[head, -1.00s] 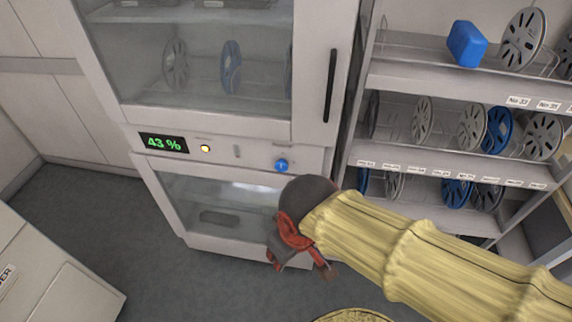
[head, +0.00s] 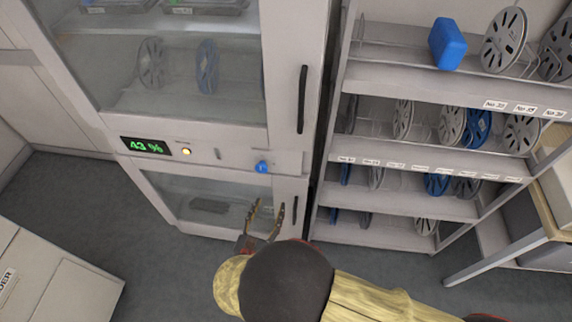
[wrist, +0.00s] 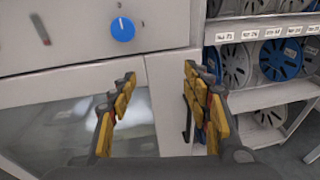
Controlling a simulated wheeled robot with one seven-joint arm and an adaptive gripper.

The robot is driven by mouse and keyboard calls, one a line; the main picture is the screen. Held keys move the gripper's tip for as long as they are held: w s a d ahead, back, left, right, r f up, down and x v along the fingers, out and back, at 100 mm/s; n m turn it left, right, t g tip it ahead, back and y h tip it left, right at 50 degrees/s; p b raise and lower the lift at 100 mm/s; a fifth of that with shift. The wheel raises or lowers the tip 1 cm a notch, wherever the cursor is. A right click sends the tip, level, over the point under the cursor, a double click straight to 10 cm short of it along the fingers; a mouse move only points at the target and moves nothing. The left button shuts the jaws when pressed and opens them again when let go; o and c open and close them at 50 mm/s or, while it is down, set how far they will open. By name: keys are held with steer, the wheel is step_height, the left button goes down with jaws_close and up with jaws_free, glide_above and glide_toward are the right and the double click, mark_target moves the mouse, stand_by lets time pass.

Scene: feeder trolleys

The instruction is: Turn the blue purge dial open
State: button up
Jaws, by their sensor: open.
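The blue purge dial (head: 262,167) sits on the pale control strip between the cabinet's upper and lower doors. In the wrist view the blue dial (wrist: 123,29) is at the upper left, with a white mark near its top pointing up and slightly left. My gripper (head: 267,207) is open and empty in front of the lower door, below the dial. In the wrist view my gripper (wrist: 158,80) shows both yellow-padded fingers spread apart, below and right of the dial. The fingers do not touch the dial.
The cabinet's control strip also has a green 43 % display (head: 146,146) and a lit yellow button (head: 186,151). A black upper door handle (head: 302,100) stands above right of the dial. A reel rack (head: 420,165) stands close on the right. Grey floor (head: 100,205) is open at left.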

steer(key=n+t+y, duration=0.2)
glide_toward(261, 170)
steer(key=shift+w+d+b, duration=0.15)
steer(key=shift+w+b, duration=0.1)
steer(key=shift+w, duration=1.8)
steer(key=shift+w+d+b, duration=0.2)
steer(key=shift+w+b, duration=0.05)
steer(key=shift+w, duration=1.85)
steer(key=c, duration=0.3)
steer(key=shift+f, duration=0.1)
steer(key=c, duration=0.8)
steer(key=shift+c, duration=0.2)
